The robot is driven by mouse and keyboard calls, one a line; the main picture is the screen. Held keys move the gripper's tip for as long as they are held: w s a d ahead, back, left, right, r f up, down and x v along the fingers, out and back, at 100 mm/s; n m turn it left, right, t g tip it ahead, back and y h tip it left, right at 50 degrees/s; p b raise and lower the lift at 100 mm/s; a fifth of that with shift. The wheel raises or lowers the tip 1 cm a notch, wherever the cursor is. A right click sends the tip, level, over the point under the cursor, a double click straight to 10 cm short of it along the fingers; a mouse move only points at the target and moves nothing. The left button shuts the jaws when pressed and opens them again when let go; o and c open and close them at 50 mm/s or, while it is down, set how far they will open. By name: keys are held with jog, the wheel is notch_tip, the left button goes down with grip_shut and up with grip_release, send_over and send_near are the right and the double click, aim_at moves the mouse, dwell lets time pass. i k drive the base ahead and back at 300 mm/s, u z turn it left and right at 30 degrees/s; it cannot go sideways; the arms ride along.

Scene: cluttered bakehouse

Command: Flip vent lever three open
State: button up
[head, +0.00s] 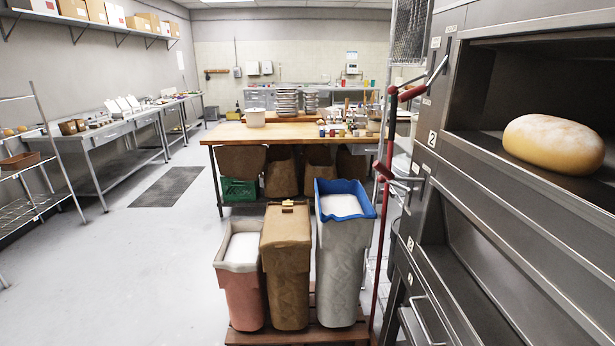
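A steel deck oven (470,22) fills the right side of the head view. A lever with a red grip (412,92) sticks out from its front edge at the upper deck. A second red-gripped lever (384,170) sits lower, near a plate marked 2 (432,139). A smaller plate (410,243) is further down; I cannot read its number clearly. No lever can be identified as number three from this view. My gripper is not in view.
A large round loaf (553,144) lies in the open upper deck. Several bins, including a blue-rimmed one (340,255), stand on a wooden pallet (300,334) left of the oven. A wood-topped table (285,131) stands behind them.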

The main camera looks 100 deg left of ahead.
aim_at(381, 179)
jog(key=u, duration=3.9)
jog(key=i, duration=1.1)
jog(key=u, duration=0.4)
jog(key=i, duration=0.85)
jog(key=z, duration=0.75)
jog(key=i, duration=0.55)
jog(key=z, duration=0.4)
